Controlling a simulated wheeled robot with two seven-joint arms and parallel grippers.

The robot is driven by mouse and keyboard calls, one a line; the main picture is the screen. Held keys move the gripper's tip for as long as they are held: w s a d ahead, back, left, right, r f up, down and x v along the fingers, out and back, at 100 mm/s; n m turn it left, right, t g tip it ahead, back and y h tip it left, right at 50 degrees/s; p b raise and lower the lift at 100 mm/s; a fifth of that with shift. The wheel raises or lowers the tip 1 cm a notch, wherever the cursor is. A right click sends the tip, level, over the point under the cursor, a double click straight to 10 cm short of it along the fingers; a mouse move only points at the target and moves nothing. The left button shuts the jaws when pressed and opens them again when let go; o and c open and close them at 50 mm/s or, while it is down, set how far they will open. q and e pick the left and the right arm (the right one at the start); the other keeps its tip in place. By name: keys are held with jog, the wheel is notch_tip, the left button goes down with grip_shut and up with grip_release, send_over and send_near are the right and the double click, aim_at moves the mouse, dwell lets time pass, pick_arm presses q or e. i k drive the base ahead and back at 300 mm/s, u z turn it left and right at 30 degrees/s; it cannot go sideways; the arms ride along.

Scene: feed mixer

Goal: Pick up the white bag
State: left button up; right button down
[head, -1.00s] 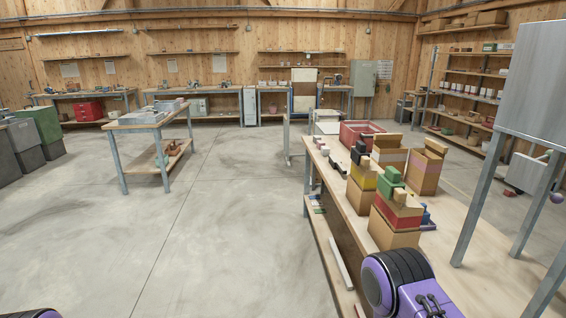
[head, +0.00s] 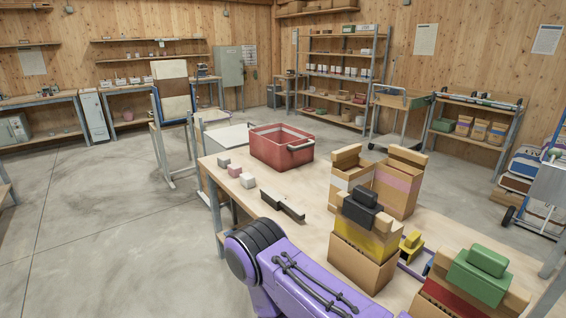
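No plain white bag shows. A tan bag-like box with a white band (head: 343,182) stands upright on the wooden table (head: 318,222), under tan blocks. A similar one with a pink band (head: 398,185) stands just right of it. A yellow-banded one (head: 361,245) stands in front, with black blocks on top, and hides its lower part. A red-banded one (head: 450,300) with green blocks is at the lower right, cut by the frame edge. A purple link of one of my arms crosses the bottom middle. Neither gripper is in view, and nothing is seen held.
A red crate (head: 265,150) stands at the table's back. A blue-framed board stand (head: 172,98) is behind. The floor at left is clear.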

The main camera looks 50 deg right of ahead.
aim_at(349, 171)
jog(key=i, duration=1.55)
jog(key=z, duration=1.9)
